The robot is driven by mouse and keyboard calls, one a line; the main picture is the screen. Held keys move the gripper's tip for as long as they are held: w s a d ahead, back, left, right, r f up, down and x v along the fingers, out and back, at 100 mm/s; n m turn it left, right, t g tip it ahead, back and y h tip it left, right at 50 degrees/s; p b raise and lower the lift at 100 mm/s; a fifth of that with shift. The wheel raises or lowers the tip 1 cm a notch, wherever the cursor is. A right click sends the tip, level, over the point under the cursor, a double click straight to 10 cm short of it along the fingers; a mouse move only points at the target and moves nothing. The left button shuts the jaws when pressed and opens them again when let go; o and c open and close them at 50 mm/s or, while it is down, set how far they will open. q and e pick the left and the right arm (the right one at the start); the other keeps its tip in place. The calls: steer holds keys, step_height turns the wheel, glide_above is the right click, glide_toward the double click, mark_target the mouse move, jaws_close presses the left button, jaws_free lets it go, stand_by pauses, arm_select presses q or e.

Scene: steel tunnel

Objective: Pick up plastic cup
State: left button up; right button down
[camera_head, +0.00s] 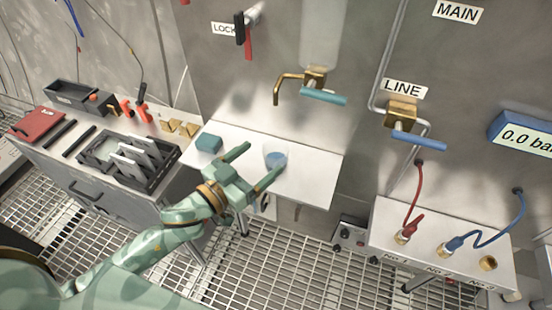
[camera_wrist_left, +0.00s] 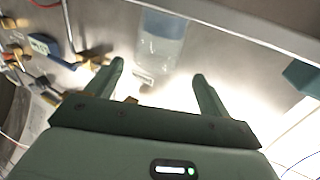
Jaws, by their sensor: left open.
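A clear plastic cup with a bluish tint (camera_head: 276,158) stands on the white shelf below the brass tap. In the left wrist view the see-through cup (camera_wrist_left: 161,42) shows ahead of my fingers, roughly centred between them. My left gripper (camera_head: 264,158) is open and empty, its two fingers reaching over the shelf toward the cup. In the head view one finger overlaps the cup's lower edge; I cannot tell whether they touch. In the left wrist view both fingertips (camera_wrist_left: 159,70) are wide apart. My right gripper is not in view.
A teal block (camera_head: 209,143) sits on the white shelf (camera_head: 310,185), left of the cup. A brass tap with a teal handle (camera_head: 316,82) hangs above. A bench with a black rack (camera_head: 160,180) is at left; a hose panel (camera_head: 440,265) is at right.

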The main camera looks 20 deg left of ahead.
mark_target(284, 144)
arm_select(q)
steer(key=shift+x, duration=1.1)
steer(key=x, duration=0.3)
steer(key=b+x, duration=0.1)
steer(key=x, duration=0.1)
steer(key=shift+w+d+f, duration=0.15)
steer(key=shift+d+f, duration=0.15)
steer(key=shift+d, duration=0.05)
steer(key=c, duration=1.1)
steer(key=shift+r, duration=0.1)
steer(key=shift+c, duration=0.2)
